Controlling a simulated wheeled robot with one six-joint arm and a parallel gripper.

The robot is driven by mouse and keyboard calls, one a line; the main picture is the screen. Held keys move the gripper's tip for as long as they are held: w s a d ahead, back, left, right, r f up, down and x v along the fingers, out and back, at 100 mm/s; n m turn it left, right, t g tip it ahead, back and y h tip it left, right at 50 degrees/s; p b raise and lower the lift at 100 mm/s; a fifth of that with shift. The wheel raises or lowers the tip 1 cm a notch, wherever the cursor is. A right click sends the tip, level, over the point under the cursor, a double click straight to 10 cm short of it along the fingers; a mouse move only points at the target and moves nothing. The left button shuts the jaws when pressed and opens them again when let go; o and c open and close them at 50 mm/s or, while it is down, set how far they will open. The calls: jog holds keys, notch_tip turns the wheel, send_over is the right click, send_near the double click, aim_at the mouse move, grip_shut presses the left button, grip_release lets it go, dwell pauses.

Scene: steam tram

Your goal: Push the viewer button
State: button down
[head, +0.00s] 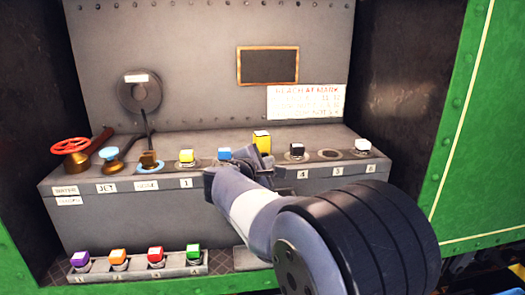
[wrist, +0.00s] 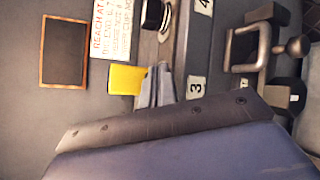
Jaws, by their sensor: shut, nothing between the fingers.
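Several coloured buttons stand along the grey ledge (head: 330,172). Which one is the viewer button is not marked legibly. A tall yellow block (head: 261,141) stands at the place labelled 3 (wrist: 195,88); it also shows in the wrist view (wrist: 125,79). My gripper (head: 260,160) is shut and empty, its fingertips right at the near side of this yellow block; I cannot tell if they touch. A blue button (head: 225,154) is just left of my gripper, and a black button (head: 297,150) is to the right. A dark wood-framed panel (head: 268,66) hangs on the back wall.
A red valve wheel (head: 70,146), a blue handle (head: 108,153) and a lever (head: 148,135) are on the left. A yellow button (head: 186,156) and a white button (head: 362,146) stand farther along. Several buttons sit on the lower shelf (head: 135,270). A written sign (head: 306,101) hangs above.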

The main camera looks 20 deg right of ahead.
jog(key=s+b, duration=0.1)
jog(key=s, duration=0.5)
jog(key=shift+a+b, duration=0.3)
jog(key=shift+b, duration=0.1)
